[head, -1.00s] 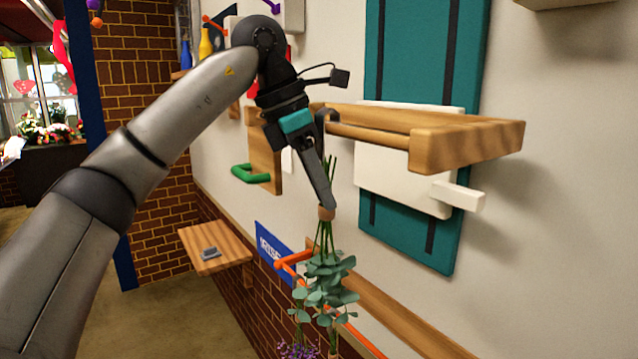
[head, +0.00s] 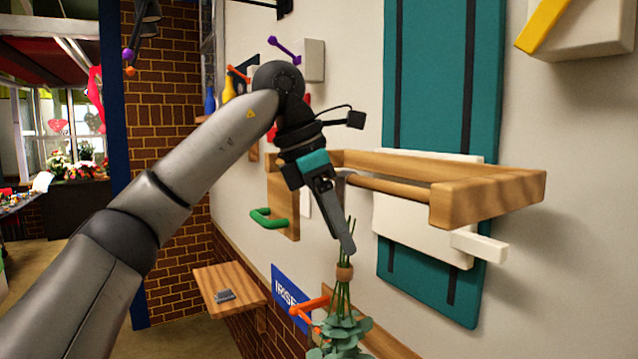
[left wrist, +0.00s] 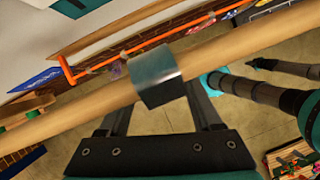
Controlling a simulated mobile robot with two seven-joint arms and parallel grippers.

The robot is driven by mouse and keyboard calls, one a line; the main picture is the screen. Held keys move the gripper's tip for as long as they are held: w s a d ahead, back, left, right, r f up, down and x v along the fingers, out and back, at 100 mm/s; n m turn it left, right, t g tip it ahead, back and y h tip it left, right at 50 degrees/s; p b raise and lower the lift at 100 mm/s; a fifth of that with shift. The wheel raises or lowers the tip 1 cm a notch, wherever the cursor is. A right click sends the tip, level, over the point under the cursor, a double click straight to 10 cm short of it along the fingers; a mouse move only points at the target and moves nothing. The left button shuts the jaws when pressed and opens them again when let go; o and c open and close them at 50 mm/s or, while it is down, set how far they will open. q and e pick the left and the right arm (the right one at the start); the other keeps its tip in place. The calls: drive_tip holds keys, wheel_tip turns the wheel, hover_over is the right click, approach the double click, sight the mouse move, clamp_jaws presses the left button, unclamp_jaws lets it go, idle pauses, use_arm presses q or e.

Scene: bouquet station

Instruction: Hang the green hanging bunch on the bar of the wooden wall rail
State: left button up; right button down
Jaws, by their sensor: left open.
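The green hanging bunch (head: 342,328) hangs with its leaves down below the wooden wall rail (head: 485,196). A tan band (head: 344,272) holds its stems, and its lower leaves are cut off by the frame edge. In the left wrist view a dark metal hook (left wrist: 156,76) lies over the bar (left wrist: 235,45). My left gripper (head: 345,245) is open, with its fingertips just above the band and below the bar. In the left wrist view its fingers stand either side of the hook. A teal and dark arm, apparently my right, shows there; its jaws are unclear.
A white panel with a peg (head: 480,246) sits on the teal board (head: 425,290) behind the rail. A green handle (head: 268,218) and a small wooden shelf (head: 232,300) are at left. An orange peg (head: 310,305) juts out near the bunch.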

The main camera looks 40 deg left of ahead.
use_arm(q)
drive_tip(key=p+v, duration=0.4)
drive_tip(key=v, duration=0.9)
drive_tip(key=shift+s+a+r+p, duration=0.2)
drive_tip(key=shift+r+p, duration=0.1)
drive_tip(key=shift+p, duration=0.1)
